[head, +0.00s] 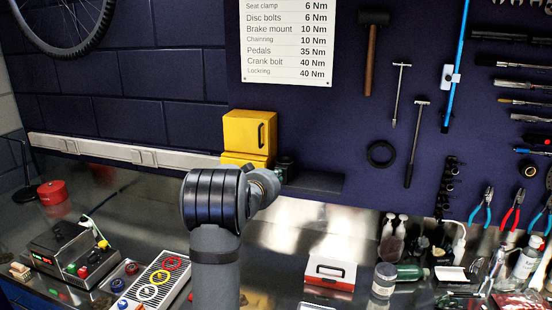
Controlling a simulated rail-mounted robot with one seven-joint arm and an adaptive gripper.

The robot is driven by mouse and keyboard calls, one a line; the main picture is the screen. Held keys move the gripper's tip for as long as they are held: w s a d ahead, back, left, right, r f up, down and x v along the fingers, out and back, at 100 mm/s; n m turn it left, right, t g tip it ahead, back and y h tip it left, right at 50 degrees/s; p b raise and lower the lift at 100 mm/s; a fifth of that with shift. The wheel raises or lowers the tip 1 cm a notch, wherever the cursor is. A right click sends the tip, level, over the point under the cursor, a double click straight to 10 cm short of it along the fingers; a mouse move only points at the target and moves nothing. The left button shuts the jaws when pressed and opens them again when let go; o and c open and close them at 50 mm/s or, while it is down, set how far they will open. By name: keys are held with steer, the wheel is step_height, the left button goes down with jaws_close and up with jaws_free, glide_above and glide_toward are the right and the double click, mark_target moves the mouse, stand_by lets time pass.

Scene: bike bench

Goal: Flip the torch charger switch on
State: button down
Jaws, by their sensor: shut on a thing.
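I cannot make out a torch charger or its switch for certain. A grey box with a red lit display and coloured buttons (68,252) stands at the left of the bench; I cannot tell whether it is the charger. My arm reaches up the middle of the view to the wall. My gripper (285,168) is small and dark there, just below and right of the yellow cabinet (243,131). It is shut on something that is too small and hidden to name.
A dark ledge (315,182) lies right of my gripper. A white trunking strip (110,150) runs along the wall. A panel with coloured rings (153,291), a red tin (53,192) and a red-and-white box (330,273) are on the bench. Bottles and tools crowd the right.

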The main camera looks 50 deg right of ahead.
steer(key=shift+d+r+g+y+p, duration=0.15)
steer(key=shift+r+y+p, duration=0.35)
steer(key=shift+p, duration=1.45)
steer(key=shift+d+r+g+y+p, duration=0.1)
steer(key=shift+r+g+y+p, duration=0.3)
steer(key=shift+p, duration=1.55)
steer(key=shift+f+y+p, duration=0.25)
steer(key=shift+y+p, duration=0.15)
steer(key=shift+p, duration=0.55)
steer(key=c, duration=2)
jaws_free()
steer(key=shift+f, duration=0.1)
steer(key=shift+o, duration=0.5)
steer(key=v, duration=1.2)
